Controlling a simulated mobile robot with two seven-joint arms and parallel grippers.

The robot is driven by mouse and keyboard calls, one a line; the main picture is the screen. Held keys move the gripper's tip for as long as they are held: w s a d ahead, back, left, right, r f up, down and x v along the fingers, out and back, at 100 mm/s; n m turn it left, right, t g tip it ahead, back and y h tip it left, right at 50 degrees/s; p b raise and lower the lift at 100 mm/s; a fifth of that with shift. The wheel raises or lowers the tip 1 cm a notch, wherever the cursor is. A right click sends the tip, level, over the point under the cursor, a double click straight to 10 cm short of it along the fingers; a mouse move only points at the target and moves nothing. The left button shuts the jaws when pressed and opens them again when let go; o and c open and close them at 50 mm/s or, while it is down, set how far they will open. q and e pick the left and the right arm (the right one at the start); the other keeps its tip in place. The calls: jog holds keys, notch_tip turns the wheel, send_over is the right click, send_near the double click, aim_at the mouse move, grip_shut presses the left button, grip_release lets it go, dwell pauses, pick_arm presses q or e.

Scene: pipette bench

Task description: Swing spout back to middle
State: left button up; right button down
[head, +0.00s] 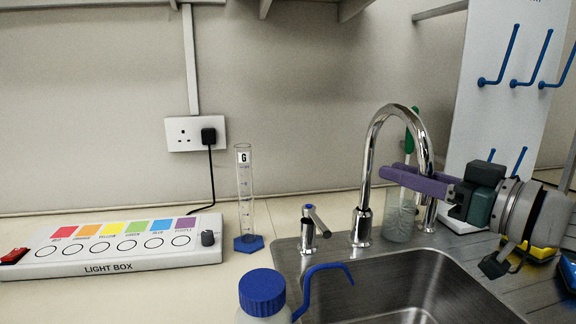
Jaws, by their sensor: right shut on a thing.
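The chrome spout (370,150) rises from the tap base at the back of the sink (355,266) and arches to the right. Its outlet end hangs at the right of the basin, near the ribbed drainer. My right gripper (396,173), with purple fingers, comes in from the right and is shut on the spout's right, downward leg. The fingers partly hide that leg. A short tap lever (317,221) stands left of the spout. My left gripper is not in view.
A blue-capped bottle (262,292) is at the front, a measuring cylinder (245,195) at the back, a light box (120,258) at left. A white pegboard (495,110) stands at right.

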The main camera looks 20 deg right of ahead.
jog(key=shift+d, duration=0.1)
dwell(0.3)
jog(key=c, duration=0.7)
grip_release()
jog(key=shift+s, duration=0.1)
jog(key=shift+s, duration=0.1)
jog(key=v, duration=0.9)
jog(key=shift+s, duration=0.4)
jog(key=shift+d, duration=0.1)
